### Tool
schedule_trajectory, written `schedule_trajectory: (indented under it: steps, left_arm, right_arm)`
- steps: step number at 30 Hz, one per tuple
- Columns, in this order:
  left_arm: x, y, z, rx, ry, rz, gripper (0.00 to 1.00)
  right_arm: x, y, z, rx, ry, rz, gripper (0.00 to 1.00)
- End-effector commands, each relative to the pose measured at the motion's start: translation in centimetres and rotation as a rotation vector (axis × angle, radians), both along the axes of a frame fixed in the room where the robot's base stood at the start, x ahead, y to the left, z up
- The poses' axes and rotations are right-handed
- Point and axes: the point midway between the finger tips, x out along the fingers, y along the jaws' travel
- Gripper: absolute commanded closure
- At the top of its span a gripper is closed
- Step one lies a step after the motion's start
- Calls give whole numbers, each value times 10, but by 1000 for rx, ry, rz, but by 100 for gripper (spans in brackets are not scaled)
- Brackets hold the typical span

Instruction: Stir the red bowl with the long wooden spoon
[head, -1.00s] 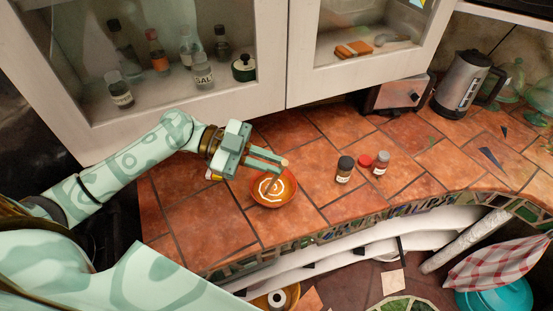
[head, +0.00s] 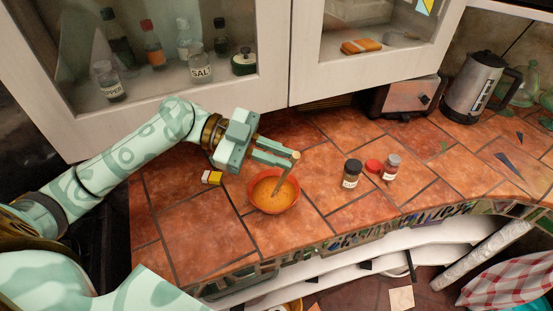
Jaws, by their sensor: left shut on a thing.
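The red bowl (head: 264,204) stands on the tiled counter with orange liquid in it. My left gripper (head: 286,158) is above the bowl's far side, shut on the wooden spoon (head: 284,183). The spoon leans, its top end just above the fingertips and its lower end down in the liquid. The spoon's lower tip is hidden in the liquid. My right gripper is not in view.
A small yellow and white block (head: 212,178) lies left of the bowl. Spice jars (head: 352,173) stand to its right. A toaster (head: 405,97) and a kettle (head: 475,88) are at the back right. Cabinet doors (head: 190,110) hang close above my left arm.

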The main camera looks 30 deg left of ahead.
Motion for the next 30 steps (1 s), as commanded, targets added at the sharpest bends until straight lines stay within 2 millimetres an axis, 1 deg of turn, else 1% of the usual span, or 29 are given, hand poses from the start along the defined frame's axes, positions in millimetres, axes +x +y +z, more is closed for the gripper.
schedule_trajectory:
  steps: [3,14,17,30]
  left_arm:
    - [2,2,0,0,0,1,100]
    - [1,2,3,0,0,1,100]
    - [0,0,10,0,-1,0,100]
    - [-12,-13,55,0,-2,0,100]
  right_arm:
    - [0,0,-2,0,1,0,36]
    - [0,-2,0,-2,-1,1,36]
    - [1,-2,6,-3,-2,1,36]
    - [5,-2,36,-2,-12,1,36]
